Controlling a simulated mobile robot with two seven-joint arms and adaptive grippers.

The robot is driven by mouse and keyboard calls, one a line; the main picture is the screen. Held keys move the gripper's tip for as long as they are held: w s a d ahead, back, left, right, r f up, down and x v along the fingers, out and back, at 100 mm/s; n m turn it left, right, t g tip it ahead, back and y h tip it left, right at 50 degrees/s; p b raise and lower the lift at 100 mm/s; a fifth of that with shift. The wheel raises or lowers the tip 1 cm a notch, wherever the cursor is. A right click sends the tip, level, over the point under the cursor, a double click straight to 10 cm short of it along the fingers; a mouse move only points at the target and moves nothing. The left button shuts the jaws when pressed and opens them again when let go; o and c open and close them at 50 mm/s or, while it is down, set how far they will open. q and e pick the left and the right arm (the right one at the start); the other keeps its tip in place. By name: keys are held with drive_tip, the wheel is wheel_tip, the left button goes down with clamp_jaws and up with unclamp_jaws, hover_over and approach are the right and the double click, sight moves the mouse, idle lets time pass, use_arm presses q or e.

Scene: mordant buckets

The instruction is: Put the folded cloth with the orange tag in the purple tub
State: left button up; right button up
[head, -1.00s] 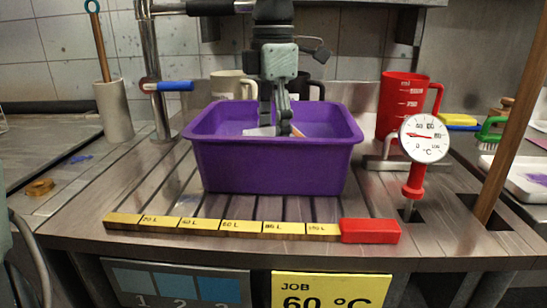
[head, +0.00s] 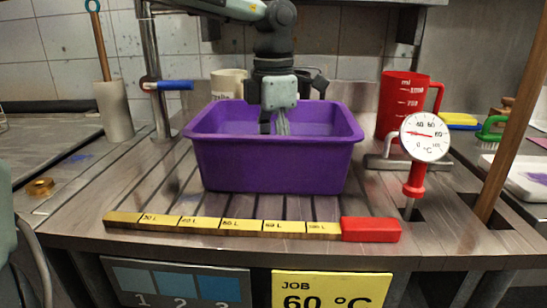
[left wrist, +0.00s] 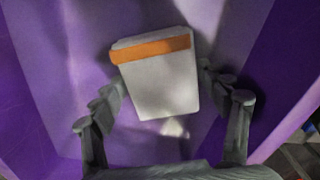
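The purple tub (head: 272,168) stands upright on the slatted drainboard in the middle of the head view. My left gripper (head: 276,128) reaches down into it from above. In the left wrist view, the folded cloth (left wrist: 165,85), white with an orange tag (left wrist: 150,49) across its far end, lies inside the tub by the floor. The left gripper's fingers (left wrist: 162,82) are spread, one on each side of the cloth, with small gaps seeming to show. The tub's front wall hides the cloth in the head view. My right gripper is not in view.
A red measuring jug (head: 398,105) and a dial thermometer (head: 425,138) stand right of the tub. A cream mug (head: 228,84) is behind it. A yellow ruler strip (head: 222,225) with a red end block (head: 370,230) lies in front. A wooden pole (head: 508,130) rises at right.

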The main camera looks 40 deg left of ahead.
use_arm(q)
drive_tip(key=shift+r, duration=0.15)
wheel_tip(320, 180, up, 2)
drive_tip(key=shift+w+r, duration=0.1)
wheel_tip(320, 180, up, 10)
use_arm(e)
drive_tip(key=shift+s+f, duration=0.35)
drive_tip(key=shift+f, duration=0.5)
